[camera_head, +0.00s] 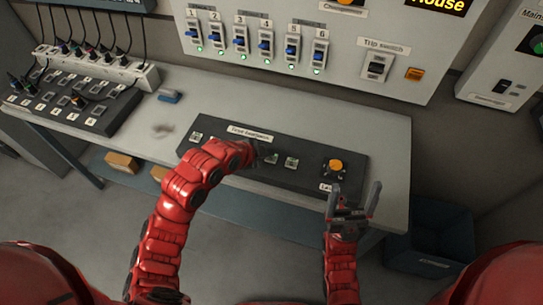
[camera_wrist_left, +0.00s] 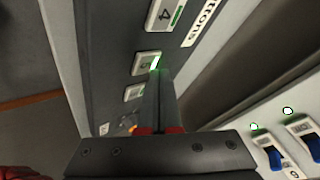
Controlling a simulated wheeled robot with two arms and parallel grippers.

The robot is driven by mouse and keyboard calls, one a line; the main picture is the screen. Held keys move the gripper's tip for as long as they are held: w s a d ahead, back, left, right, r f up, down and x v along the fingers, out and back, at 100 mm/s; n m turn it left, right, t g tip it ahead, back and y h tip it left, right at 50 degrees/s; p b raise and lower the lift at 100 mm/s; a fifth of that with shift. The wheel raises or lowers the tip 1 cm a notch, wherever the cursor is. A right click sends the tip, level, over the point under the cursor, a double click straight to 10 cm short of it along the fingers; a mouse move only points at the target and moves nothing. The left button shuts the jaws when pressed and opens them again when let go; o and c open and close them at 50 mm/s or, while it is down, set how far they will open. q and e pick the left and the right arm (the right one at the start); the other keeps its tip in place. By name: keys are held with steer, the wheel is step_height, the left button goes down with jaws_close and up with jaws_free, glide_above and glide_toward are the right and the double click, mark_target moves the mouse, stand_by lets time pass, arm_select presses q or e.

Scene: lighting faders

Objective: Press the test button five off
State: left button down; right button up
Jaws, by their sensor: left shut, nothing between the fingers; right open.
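The dark test-button panel (camera_head: 310,180) lies on the grey bench, with a row of small pale buttons. Test button five (camera_wrist_left: 146,63) shows in the left wrist view between button four (camera_wrist_left: 163,14) and another button (camera_wrist_left: 133,92). In the head view, button five (camera_head: 271,157) sits just right of my left gripper (camera_head: 257,151). The left fingers (camera_wrist_left: 158,74) are shut and empty, their tips right by button five; I cannot tell whether they touch it. My right gripper (camera_head: 354,190) is open and empty at the panel's front right.
An orange knob (camera_head: 335,166) stands at the panel's right end. Behind is a wall panel (camera_head: 350,50) with several blue switches and green lights. A fader box (camera_head: 75,100) with cables and a blue object (camera_head: 168,96) are on the bench at left. A dark bin (camera_head: 430,235) stands at right.

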mark_target(268, 159)
stand_by(0.4)
arm_select(q)
steer(key=shift+f+b, duration=0.5)
steer(key=shift+b, duration=0.2)
steer(key=shift+r, duration=0.5)
steer(key=shift+r+p, duration=1.15)
steer(key=shift+r, duration=1.85)
